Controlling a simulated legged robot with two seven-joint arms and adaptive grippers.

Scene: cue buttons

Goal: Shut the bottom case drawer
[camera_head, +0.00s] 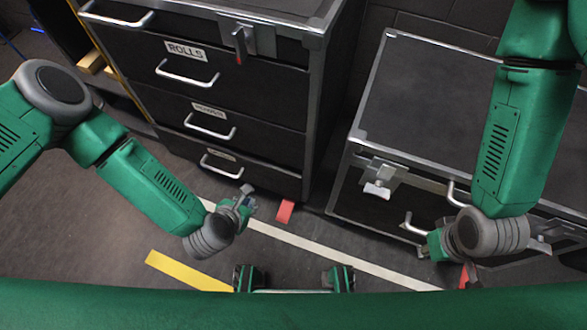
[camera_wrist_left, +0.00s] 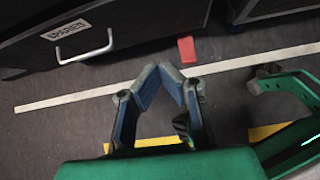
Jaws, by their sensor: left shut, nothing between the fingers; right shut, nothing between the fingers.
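A tall black drawer case (camera_head: 270,85) stands at the upper middle, with several handled drawers. Its bottom drawer (camera_head: 262,178) has a silver handle (camera_head: 221,170) and a small label. I cannot tell how far this drawer stands out. In the left wrist view, a drawer front labelled like "SPARES" (camera_wrist_left: 130,28) shows a silver handle (camera_wrist_left: 85,50). My left gripper (camera_head: 248,196) is low in front of the bottom drawer, apart from it. Its fingertips (camera_wrist_left: 170,75) meet, empty. My right gripper (camera_head: 433,246) is partly hidden by its wrist, near the lower right case (camera_head: 455,95).
The lower case has a latch (camera_head: 378,180) and handles (camera_head: 412,226). A red block (camera_head: 285,211) lies on the floor near the tall case's corner. A white line (camera_head: 310,243) and a yellow strip (camera_head: 185,270) mark the floor. Free floor lies at the left front.

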